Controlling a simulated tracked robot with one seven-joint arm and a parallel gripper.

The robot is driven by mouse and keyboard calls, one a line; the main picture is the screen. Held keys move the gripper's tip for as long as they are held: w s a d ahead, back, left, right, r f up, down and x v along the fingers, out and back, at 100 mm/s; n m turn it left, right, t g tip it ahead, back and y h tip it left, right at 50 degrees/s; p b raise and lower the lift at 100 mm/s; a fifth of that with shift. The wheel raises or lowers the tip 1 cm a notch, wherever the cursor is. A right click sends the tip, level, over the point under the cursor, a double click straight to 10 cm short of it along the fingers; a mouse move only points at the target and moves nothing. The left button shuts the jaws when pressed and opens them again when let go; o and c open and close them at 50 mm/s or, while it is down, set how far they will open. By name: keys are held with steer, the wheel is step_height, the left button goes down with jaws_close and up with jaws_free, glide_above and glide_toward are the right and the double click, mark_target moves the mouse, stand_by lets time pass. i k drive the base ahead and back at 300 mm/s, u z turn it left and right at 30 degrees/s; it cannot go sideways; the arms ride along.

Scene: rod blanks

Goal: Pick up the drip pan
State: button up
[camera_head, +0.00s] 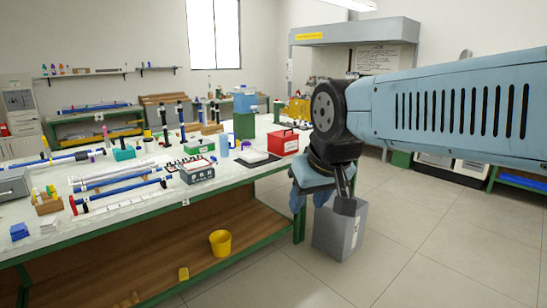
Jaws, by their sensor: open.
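I cannot make out for certain which thing is the drip pan. A low dark tray (250,161) with a white top lies on the bench between the blue jug and the red box; it may be the pan. My gripper (345,200) points down off the right end of the bench, clear of that tray. It is open, and no held thing shows in it. It appears in front of a grey bin (338,236) on the floor and covers part of its top.
The green-edged bench (230,185) carries a red box (284,142), a blue jug (224,144), an instrument box (197,173), and several rods. A yellow bucket (220,243) stands on the lower shelf. The floor at right is clear. A fume hood (355,35) stands behind.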

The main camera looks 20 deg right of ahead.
mark_target(251, 156)
steer(key=z, duration=0.55)
steer(key=i, duration=3.05)
steer(key=u, duration=0.1)
